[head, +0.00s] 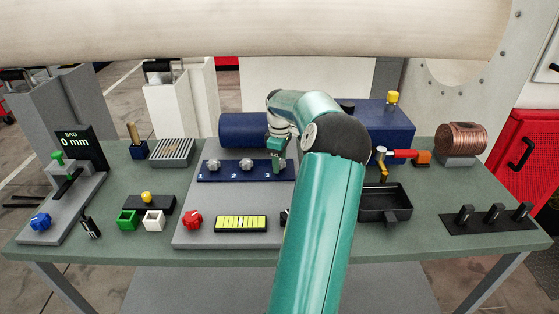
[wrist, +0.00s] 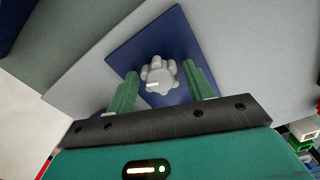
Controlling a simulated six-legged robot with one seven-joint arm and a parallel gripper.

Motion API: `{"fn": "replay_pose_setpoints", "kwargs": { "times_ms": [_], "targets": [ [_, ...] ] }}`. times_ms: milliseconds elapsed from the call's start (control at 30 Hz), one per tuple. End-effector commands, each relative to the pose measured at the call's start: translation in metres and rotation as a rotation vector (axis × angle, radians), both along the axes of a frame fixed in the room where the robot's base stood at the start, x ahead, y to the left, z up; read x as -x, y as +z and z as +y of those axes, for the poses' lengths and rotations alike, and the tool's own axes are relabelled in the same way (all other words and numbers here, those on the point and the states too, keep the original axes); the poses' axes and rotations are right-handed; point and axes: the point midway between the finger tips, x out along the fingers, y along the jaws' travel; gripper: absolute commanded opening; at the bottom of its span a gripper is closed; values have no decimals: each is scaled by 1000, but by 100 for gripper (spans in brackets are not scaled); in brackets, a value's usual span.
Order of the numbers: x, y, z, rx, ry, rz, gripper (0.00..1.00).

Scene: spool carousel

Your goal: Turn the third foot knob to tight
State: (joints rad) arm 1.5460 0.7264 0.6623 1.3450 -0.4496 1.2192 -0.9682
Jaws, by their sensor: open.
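The foot knobs stand in a row on a dark blue strip (head: 230,176) on the grey plate. Two grey knobs, a left one (head: 213,166) and a middle one (head: 246,166), show in the head view. My gripper (head: 277,160) is over the right end of the strip and hides the spot there. In the wrist view a light grey lobed knob (wrist: 160,75) stands on the blue strip (wrist: 120,50), with a white mark pointing left. My green fingers (wrist: 161,80) are open, one on each side of the knob, with gaps showing.
A blue cylinder (head: 240,129) lies behind the strip. A yellow-green level (head: 241,224) and a red knob (head: 192,220) are in front of it. A black tray (head: 385,218) stands to the right of my arm. A large pale roll (head: 250,30) spans above.

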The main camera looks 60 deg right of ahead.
Motion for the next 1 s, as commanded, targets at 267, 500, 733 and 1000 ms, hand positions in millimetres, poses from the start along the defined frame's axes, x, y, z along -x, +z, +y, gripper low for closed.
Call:
{"fn": "replay_pose_setpoints", "kwargs": {
  "times_ms": [267, 500, 733, 1000],
  "targets": [
    [0, 0, 0, 0, 0, 0, 34],
    [0, 0, 0, 0, 0, 0, 7],
    [0, 1, 0, 1, -29, 2, 7],
    [-1, 1, 0, 2, -165, 2, 7]
  ]
}}
